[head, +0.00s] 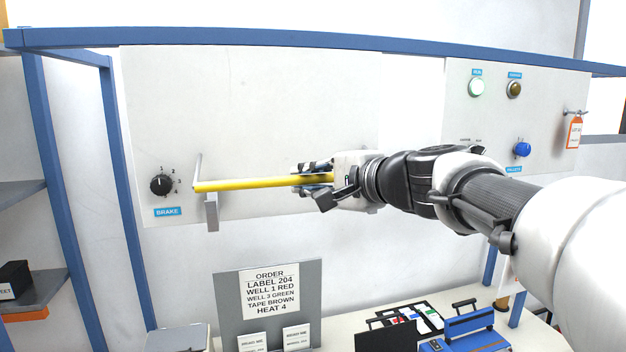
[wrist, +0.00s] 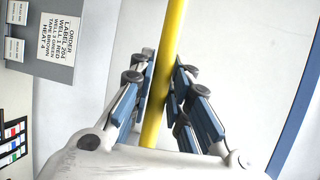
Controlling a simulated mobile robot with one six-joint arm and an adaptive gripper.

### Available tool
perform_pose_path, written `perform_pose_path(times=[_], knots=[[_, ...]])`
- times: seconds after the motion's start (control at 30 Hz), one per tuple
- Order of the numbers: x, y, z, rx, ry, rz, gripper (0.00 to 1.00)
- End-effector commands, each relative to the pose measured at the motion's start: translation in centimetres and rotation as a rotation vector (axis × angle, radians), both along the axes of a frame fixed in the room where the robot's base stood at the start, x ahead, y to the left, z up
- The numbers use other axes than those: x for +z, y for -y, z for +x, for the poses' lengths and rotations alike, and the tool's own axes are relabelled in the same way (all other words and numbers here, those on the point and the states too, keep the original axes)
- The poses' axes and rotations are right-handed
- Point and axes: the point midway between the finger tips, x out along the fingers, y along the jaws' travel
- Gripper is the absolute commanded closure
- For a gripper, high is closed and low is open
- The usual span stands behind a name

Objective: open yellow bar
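The yellow bar (head: 240,184) lies almost level across the front of the white panel. Its left end meets a grey bracket (head: 211,212) beside the brake dial. My gripper (head: 309,174) is at the bar's right end, with my arm coming in from the right. In the wrist view the bar (wrist: 174,40) runs lengthwise between the two blue-padded fingers (wrist: 165,65), which close in on both sides of it. The bar's right end is hidden in my gripper.
The brake dial (head: 161,185) is left of the bar. The order sign (head: 270,290) and a blue device (head: 468,325) stand below. Blue frame posts (head: 60,190) border the left.

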Motion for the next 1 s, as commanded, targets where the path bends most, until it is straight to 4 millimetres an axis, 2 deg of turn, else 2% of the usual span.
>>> perform_pose_path(times=[0.2, 0.77, 1.0], knots=[[0.0, 0.0, 0.0, 0.000, 0.000, 0.000, 1.00], [0.1, 0.0, 0.0, 0.000, -0.003, -0.001, 1.00], [1.2, 0.0, -0.1, 0.000, -0.049, -0.015, 1.00]])
